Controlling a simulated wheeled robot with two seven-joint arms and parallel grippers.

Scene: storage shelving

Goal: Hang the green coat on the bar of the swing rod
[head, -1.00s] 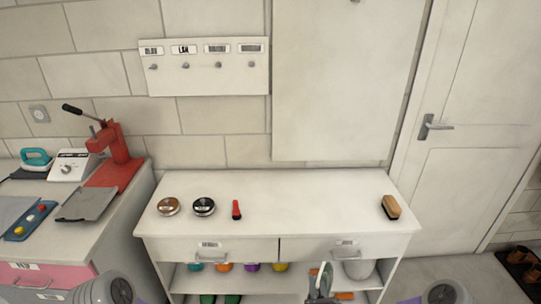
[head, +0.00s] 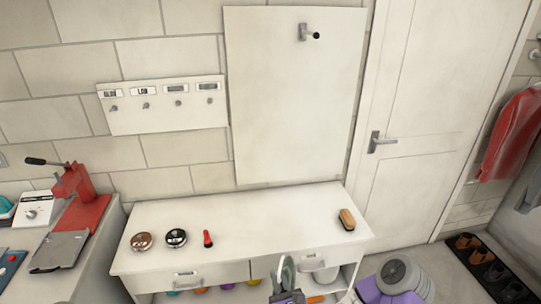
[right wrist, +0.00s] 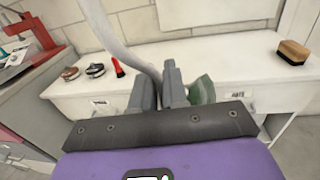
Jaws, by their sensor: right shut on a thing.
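My right gripper (head: 284,296) is at the bottom middle of the head view, in front of the white cabinet. In the right wrist view its fingers (right wrist: 158,95) are shut around a pale grey curved hook (right wrist: 128,45), which looks like a hanger's. A small patch of green (right wrist: 201,90), which I take for the green coat, shows behind the right finger; the rest is hidden or out of frame. A short dark-tipped peg (head: 309,33) sticks out of the tall white wall panel. I cannot tell whether it belongs to the swing rod. My left gripper is not in view.
The white cabinet (head: 262,225) carries two round tins, a red item (head: 208,239) and a brush (head: 347,219). A red coat (head: 510,135) hangs at the far right, above a dark shoe rack (head: 487,265). A closed door stands between.

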